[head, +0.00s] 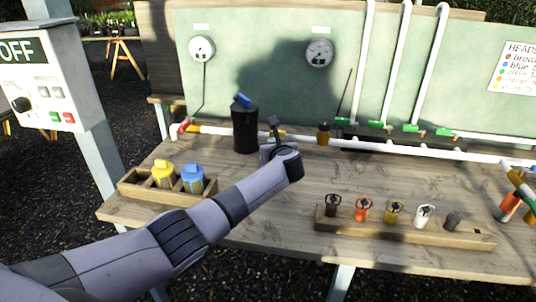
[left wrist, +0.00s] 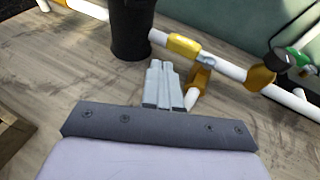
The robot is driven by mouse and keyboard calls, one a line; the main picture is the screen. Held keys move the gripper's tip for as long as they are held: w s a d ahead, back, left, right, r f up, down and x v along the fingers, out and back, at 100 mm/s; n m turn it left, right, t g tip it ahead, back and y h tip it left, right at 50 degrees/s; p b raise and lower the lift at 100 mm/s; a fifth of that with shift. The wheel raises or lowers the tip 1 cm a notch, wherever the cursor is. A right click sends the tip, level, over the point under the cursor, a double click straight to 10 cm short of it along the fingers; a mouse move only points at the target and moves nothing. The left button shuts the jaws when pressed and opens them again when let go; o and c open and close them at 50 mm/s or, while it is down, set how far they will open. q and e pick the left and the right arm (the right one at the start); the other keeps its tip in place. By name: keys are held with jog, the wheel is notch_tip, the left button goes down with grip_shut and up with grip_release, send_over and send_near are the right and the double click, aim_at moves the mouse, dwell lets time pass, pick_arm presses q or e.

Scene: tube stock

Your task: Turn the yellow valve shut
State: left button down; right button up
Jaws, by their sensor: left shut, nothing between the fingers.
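A yellow fitting (left wrist: 183,45), which looks like the valve body, sits on the white pipe in the left wrist view. A yellow-orange piece (left wrist: 201,76), apparently its handle, sticks out from the pipe toward me. In the head view a bit of yellow (head: 279,133) shows behind my left gripper (head: 270,150), which covers most of this spot. My left gripper's fingers (left wrist: 162,72) are shut and empty, just left of the yellow-orange piece. I cannot tell whether they touch it. My right gripper is not in view.
A black canister (head: 244,130) stands left of my left gripper. A brown-yellow fitting (head: 323,134) sits farther right by the pipe. A wooden tray (head: 133,187) with yellow and blue bottles is at the left. A wooden rack (head: 350,230) of small coloured valves is at front right.

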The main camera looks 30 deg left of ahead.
pick_arm(q)
jog(key=s+d+r, duration=0.2)
jog(key=s+r, duration=0.1)
jog(key=s, duration=0.6)
jog(key=shift+d, duration=0.15)
jog(key=shift+f, duration=0.1)
